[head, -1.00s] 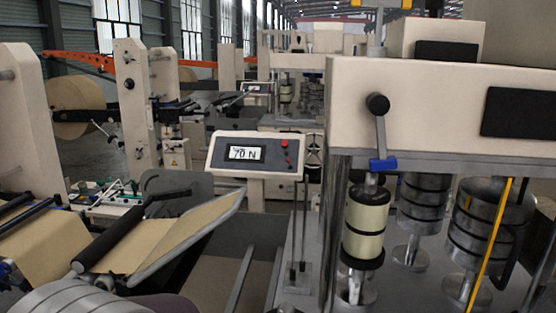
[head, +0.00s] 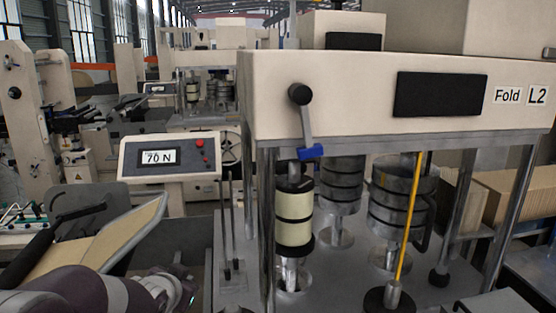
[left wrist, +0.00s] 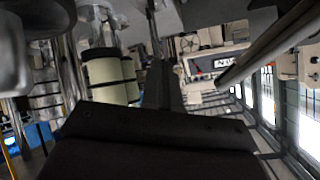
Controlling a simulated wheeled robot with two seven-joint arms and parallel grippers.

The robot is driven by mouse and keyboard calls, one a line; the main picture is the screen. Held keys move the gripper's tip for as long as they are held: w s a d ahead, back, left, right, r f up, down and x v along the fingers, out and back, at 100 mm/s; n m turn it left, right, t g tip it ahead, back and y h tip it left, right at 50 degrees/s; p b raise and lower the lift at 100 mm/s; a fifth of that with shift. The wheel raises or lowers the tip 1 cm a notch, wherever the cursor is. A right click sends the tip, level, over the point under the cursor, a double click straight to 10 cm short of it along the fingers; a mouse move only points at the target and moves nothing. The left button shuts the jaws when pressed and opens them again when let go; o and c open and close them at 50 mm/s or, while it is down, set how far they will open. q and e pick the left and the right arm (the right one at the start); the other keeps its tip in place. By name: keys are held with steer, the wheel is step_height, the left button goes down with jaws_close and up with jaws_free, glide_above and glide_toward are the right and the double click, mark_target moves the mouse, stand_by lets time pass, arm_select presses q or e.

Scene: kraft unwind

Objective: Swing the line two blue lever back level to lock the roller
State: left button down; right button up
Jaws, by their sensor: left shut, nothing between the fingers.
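The lever (head: 305,122) is a grey arm with a black knob (head: 300,94) at its top and a blue piece (head: 309,151) at its lower end. It hangs steeply down on the front of the cream housing marked Fold L2 (head: 520,96). Below it stands an upright cream roller (head: 294,220) with black bands, which also shows in the left wrist view (left wrist: 105,75). My left arm is low at the left in the head view, well apart from the lever. My left gripper (left wrist: 164,82) is shut and empty in the left wrist view. My right gripper is not in view.
A tilted display panel (head: 168,157) reading 70 N stands left of the roller. A thin yellow rod (head: 411,215) and steel rollers (head: 398,195) stand to its right. A metal post (head: 265,230) rises just left of the roller. A paper-covered guide plate (head: 110,240) lies at left.

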arm_select(q)
steer(key=w+d+r+m+t+h, duration=0.1)
steer(key=w+r+m+t+h, duration=0.3)
steer(key=r, duration=0.4)
steer(key=w+d+r+m+t+h, duration=0.2)
steer(key=w+r+m, duration=0.25)
steer(key=r, duration=0.45)
step_height(320, 180, up, 6)
steer(key=d+m+g+h, duration=0.1)
steer(key=d+m+h, duration=0.1)
steer(key=m+h, duration=0.55)
steer(key=s+d+r+m+g+h, duration=0.2)
steer(key=s+m+g+h, duration=0.4)
steer(key=s+m+g, duration=0.3)
steer(key=m+g+b, duration=0.1)
steer(key=m+g, duration=0.2)
steer(key=m, duration=0.1)
steer(key=shift+g, duration=0.3)
steer(key=shift+d+r, duration=0.1)
